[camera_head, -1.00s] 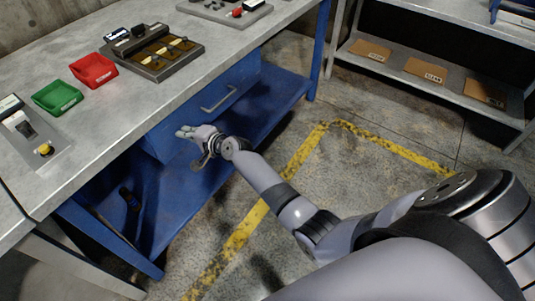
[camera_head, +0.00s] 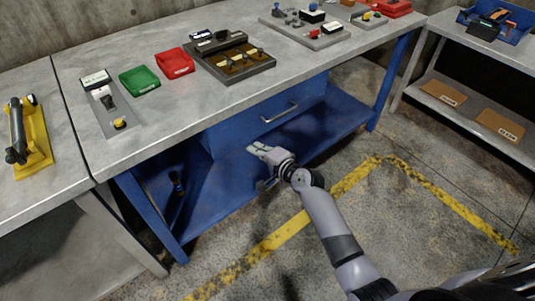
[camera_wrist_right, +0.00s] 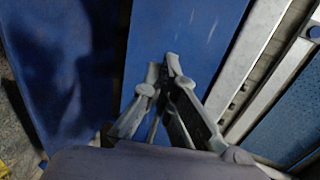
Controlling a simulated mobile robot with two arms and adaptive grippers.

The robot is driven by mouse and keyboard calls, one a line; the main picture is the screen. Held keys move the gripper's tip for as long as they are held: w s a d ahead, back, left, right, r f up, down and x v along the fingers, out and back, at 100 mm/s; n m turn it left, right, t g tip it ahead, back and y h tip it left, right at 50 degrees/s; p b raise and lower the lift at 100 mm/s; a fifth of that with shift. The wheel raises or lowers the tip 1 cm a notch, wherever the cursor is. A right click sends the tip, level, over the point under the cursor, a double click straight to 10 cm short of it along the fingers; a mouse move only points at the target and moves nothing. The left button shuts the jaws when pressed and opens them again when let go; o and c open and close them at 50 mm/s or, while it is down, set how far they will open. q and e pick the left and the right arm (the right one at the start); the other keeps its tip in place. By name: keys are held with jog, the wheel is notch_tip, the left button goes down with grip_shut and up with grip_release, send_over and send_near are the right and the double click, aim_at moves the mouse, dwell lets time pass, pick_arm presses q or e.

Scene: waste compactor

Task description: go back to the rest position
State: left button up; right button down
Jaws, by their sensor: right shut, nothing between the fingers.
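My right gripper (camera_head: 262,150) is shut and empty in the head view. It is in front of the blue workbench, just below the closed blue drawer (camera_head: 265,122) and its metal handle (camera_head: 280,113). It also shows in the right wrist view (camera_wrist_right: 170,60), its fingertips together, with blue panels behind it. I cannot tell whether it touches the bench. My left gripper is not in view.
A blue lower shelf (camera_head: 215,200) lies under the drawer. The floor (camera_head: 440,170) with yellow lines is clear on the right.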

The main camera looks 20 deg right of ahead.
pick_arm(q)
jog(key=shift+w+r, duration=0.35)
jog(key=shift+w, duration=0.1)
pick_arm(e)
jog(key=v, duration=0.5)
jog(key=shift+f, duration=0.1)
